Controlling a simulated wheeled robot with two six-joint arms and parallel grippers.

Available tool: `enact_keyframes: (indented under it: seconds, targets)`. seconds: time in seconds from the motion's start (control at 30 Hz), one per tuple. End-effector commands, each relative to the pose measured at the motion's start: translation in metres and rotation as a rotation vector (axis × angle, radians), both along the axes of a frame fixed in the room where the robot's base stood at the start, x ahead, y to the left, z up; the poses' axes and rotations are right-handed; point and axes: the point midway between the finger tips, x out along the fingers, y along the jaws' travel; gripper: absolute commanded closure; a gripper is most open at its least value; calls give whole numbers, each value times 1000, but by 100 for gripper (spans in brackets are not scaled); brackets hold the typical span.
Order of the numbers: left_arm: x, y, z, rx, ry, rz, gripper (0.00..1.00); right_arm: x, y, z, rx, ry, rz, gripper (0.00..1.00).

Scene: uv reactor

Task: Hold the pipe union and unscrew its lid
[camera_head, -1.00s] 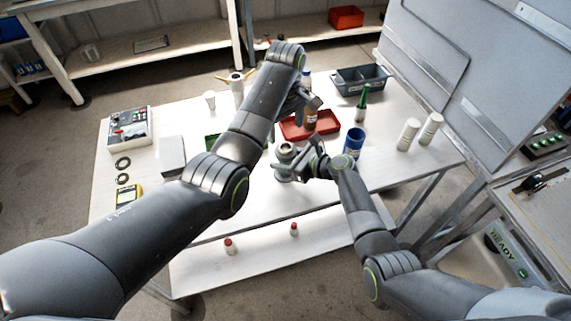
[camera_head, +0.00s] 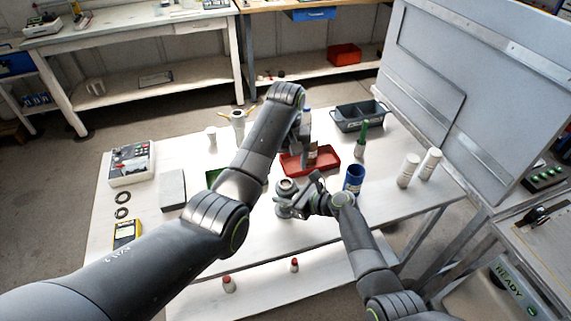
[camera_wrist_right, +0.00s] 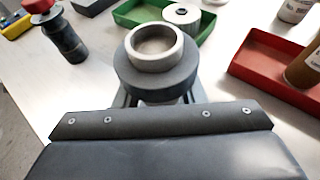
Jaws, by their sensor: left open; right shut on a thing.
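The pipe union (camera_head: 285,187) stands upright on the white table near its front edge. In the right wrist view the pipe union (camera_wrist_right: 155,75) has a wide dark grey collar with a lighter, hollow ring on top; I cannot tell which part is the lid. My right gripper (camera_head: 306,198) is shut on the union's lower part from the right; its fingers are mostly hidden in the wrist view. My left gripper (camera_head: 304,143) is open and empty, pointing down above and behind the union, near the red tray. Its fingertips are small and partly unclear.
A red tray (camera_head: 293,165) with a brown bottle lies behind the union. A green tray (camera_wrist_right: 205,28) is partly hidden by my left arm in the head view. A blue cup (camera_head: 353,178) stands right of my right gripper.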

Motion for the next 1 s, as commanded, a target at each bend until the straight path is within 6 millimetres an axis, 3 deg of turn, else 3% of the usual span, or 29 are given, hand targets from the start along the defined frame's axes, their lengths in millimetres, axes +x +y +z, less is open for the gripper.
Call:
enact_keyframes:
  seconds: [1.0]
  targets:
    - [1, 1, 0, -11, -2, -1646, 27, 1, 0, 1, 1, -2, 0, 100]
